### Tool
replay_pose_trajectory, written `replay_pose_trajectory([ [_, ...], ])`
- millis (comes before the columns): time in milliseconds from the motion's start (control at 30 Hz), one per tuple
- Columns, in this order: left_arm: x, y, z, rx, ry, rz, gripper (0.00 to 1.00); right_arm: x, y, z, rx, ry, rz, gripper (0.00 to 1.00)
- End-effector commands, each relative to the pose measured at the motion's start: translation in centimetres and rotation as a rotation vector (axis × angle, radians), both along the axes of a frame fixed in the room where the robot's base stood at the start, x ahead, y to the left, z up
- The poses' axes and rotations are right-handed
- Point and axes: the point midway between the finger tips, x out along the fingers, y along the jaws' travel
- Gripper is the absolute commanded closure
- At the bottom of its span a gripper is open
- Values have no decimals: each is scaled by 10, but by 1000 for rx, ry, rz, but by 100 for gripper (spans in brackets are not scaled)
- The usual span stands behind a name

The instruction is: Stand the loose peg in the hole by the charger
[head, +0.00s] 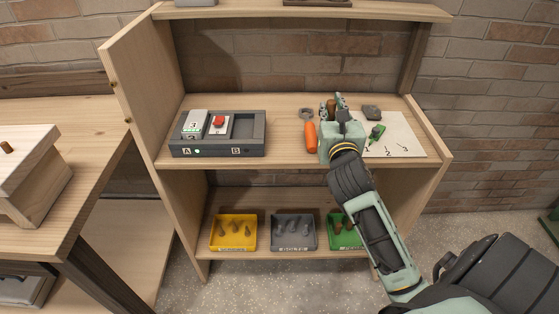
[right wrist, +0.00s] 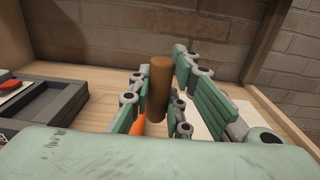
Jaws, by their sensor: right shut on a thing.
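My right gripper (head: 336,108) is over the upper shelf board, shut on a brown wooden peg (right wrist: 158,90). The peg stands roughly upright between the fingers in the right wrist view; its top also shows in the head view (head: 332,104). Its lower end is hidden, so I cannot tell whether it touches the shelf. The charger (head: 217,148) is a dark grey box marked A and B, with a lit green light by A. A light grey battery-like block sits in it, beside a red button; bay B is empty. I cannot make out the hole. My left gripper is out of view.
An orange-handled tool (head: 310,135) lies between charger and gripper. A white sheet (head: 405,138) numbered 1, 2, 3 lies right, with a green item (head: 376,133) and a dark lump (head: 372,112). Below are yellow (head: 233,247), grey (head: 293,247) and green (head: 343,247) bins.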

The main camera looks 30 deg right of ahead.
Motion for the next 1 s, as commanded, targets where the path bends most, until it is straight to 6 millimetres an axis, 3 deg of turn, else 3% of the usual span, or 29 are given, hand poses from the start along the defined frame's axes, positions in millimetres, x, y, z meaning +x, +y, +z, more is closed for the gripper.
replay_pose_trajectory([
  [100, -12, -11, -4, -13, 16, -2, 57, 11, 8, -10, 6, 1, -7, 100],
  [300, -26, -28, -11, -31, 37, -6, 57, 39, 45, -38, 8, 2, -6, 100],
  [500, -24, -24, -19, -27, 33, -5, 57, 63, 76, -61, 5, 2, -5, 100],
  [767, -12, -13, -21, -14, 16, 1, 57, 72, 88, -74, 1, 2, -5, 100],
  [1000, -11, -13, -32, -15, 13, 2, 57, 72, 87, -108, 1, 4, -6, 100],
])
